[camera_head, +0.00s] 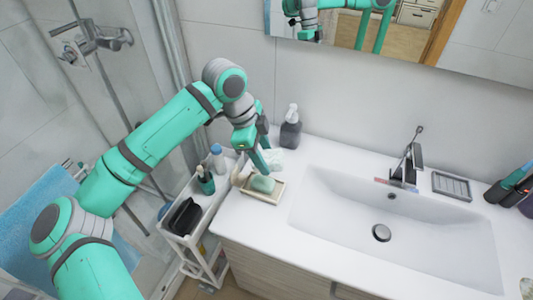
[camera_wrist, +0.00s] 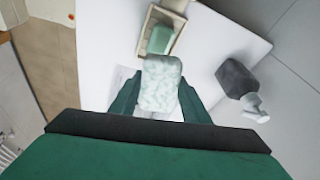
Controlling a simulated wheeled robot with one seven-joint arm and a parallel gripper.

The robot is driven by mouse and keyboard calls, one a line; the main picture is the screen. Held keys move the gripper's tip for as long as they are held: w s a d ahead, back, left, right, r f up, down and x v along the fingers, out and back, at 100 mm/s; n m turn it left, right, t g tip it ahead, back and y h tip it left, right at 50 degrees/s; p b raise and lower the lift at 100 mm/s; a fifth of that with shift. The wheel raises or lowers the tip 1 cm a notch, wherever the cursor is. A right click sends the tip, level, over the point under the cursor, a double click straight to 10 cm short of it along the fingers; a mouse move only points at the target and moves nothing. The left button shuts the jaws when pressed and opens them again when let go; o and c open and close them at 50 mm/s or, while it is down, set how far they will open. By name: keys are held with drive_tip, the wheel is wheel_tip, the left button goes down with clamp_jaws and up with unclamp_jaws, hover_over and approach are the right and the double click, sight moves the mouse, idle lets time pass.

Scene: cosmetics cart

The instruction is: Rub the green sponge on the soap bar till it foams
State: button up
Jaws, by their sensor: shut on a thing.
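My gripper (camera_head: 263,163) is shut on a pale, mottled white-green block, which I take to be the sponge (camera_wrist: 160,83). Whitish, foam-like patches cover its visible face. The gripper also shows in the wrist view (camera_wrist: 158,98), with one green finger on each side of the sponge. The green soap bar (camera_wrist: 160,39) lies in a shallow beige dish (camera_wrist: 176,44) on the white counter. In the head view the soap bar (camera_head: 262,184) and dish (camera_head: 273,197) are just below the fingers. The sponge appears apart from the soap bar, beside the dish.
A dark pump bottle (camera_head: 290,133) stands behind the dish. The basin (camera_head: 340,215) is to the right, with a tap (camera_head: 406,170) and a grey tray (camera_head: 451,186). A white cart (camera_head: 180,225) with bottles stands left of the counter. A mirror (camera_head: 385,45) hangs above.

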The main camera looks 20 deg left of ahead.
drive_tip(key=shift+s+a+f, duration=0.2)
drive_tip(key=shift+a+f, duration=0.05)
drive_tip(key=shift+f, duration=0.3)
drive_tip(key=shift+f, duration=2.85)
drive_tip(key=shift+f, duration=0.1)
drive_tip(key=shift+a, duration=0.1)
drive_tip(key=shift+w+a, duration=0.1)
drive_tip(key=shift+a, duration=1.2)
drive_tip(key=shift+d+r, duration=0.15)
drive_tip(key=shift+d, duration=0.55)
drive_tip(key=shift+d+r, duration=0.1)
drive_tip(key=shift+d, duration=0.55)
